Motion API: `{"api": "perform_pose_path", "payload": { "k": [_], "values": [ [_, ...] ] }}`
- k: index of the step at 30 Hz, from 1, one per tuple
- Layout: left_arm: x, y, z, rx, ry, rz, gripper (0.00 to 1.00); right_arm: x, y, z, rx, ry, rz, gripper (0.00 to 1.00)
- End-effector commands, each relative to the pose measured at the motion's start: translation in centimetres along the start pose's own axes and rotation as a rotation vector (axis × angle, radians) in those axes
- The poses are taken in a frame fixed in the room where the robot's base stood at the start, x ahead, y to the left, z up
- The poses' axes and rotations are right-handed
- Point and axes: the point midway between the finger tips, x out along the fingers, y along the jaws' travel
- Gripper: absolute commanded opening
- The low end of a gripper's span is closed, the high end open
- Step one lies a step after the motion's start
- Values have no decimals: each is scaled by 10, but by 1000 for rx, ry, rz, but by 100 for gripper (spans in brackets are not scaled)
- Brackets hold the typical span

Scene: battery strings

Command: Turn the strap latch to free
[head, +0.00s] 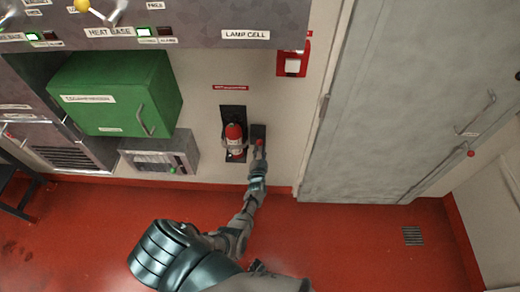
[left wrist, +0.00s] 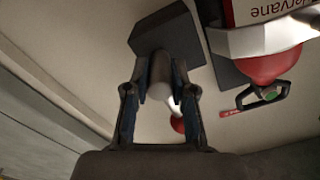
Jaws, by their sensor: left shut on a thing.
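The strap latch shows as a dark block (head: 258,131) on the wall, just right of a red extinguisher (head: 235,133) in a dark wall bracket. In the left wrist view the latch's dark block (left wrist: 150,30) carries a grey lever (left wrist: 160,72) with a red ball (left wrist: 178,125) at its end. My left gripper (head: 259,153) is at the latch, and in the left wrist view its two fingers (left wrist: 160,95) stand on either side of the lever, shut on it. The exact finger contact is hard to see. My right gripper is out of view.
A green cabinet (head: 125,90) and a grey box (head: 160,152) stand left of the extinguisher. A large grey door (head: 400,95) is at the right. A red wall box (head: 292,64) is above. The red floor (head: 370,240) is clear at the right.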

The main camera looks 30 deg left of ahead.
Motion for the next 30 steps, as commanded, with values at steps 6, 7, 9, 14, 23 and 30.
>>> {"api": "perform_pose_path", "payload": {
  "k": [6, 7, 9, 14, 23, 30],
  "values": [
    [-2, 3, 0, 79, -3, 6, 0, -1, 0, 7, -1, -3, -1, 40],
    [-2, 3, 0, 85, -3, 6, 0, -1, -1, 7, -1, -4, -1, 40],
    [-2, 3, 0, 98, -2, 6, 0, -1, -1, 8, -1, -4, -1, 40],
    [-1, 2, 0, 111, -2, 5, 0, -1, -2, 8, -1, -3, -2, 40],
    [-1, 2, 0, 111, -1, 4, 0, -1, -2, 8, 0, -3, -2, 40],
    [0, 2, -1, 110, 1, 3, 51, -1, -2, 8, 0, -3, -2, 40]
  ]
}}
